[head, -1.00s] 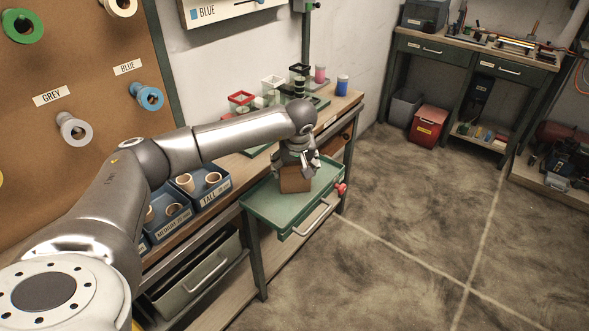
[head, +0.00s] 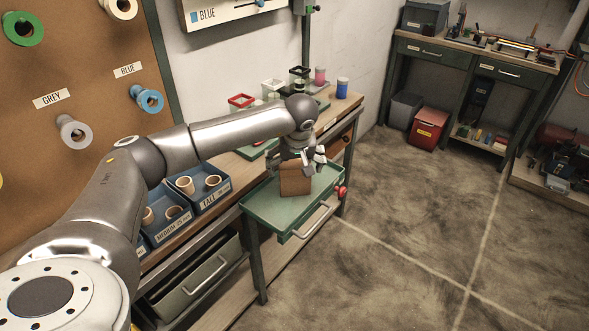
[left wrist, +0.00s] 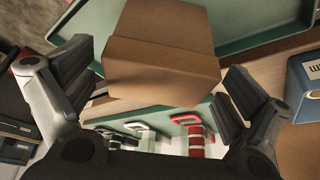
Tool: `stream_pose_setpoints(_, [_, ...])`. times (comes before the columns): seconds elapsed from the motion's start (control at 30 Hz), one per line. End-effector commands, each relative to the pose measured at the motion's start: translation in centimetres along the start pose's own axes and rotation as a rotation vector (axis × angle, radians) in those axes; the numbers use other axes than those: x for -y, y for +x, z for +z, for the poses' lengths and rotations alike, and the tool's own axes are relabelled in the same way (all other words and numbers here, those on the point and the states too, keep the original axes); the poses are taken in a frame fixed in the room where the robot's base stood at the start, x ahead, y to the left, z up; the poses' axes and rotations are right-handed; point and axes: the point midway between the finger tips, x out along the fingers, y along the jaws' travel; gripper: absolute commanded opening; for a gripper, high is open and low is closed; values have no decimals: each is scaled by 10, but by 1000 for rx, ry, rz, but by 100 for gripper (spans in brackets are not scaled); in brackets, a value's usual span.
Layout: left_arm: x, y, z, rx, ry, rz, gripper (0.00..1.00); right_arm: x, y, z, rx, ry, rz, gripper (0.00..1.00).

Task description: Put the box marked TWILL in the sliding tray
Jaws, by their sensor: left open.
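A brown cardboard box (head: 294,184) sits upright on the green sliding tray (head: 268,212), which juts out from the front of the bench. No TWILL marking is readable on the faces I see. My left gripper (head: 306,159) is open just above the box's top. In the left wrist view the box (left wrist: 160,58) lies between the spread fingers, with gaps at both sides, and the green tray (left wrist: 262,22) is behind it. My right gripper is not in view.
Blue bins (head: 211,184) with tan rings stand left of the tray on the bench. A red knob (head: 340,192) is at the tray's right side. Red, white and black frames (head: 242,101) and spools stand farther back. The floor to the right is clear.

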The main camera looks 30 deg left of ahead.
Motion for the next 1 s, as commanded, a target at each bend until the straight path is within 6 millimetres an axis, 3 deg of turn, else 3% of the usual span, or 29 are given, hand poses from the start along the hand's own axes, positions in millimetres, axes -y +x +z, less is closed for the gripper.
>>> stream_pose_setpoints(0.3, [-1,-68,-1,-4,-1,4,99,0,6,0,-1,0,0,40])
stream_pose_setpoints(0.5, [0,-92,0,-2,0,2,99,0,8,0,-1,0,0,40])
stream_pose_setpoints(0.87, [-6,-95,7,17,-1,17,99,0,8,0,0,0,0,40])
stream_pose_setpoints(0.97, [-31,-87,37,98,-13,93,99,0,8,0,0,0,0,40])
stream_pose_setpoints(1.0, [-48,-84,59,159,-26,143,99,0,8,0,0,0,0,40])
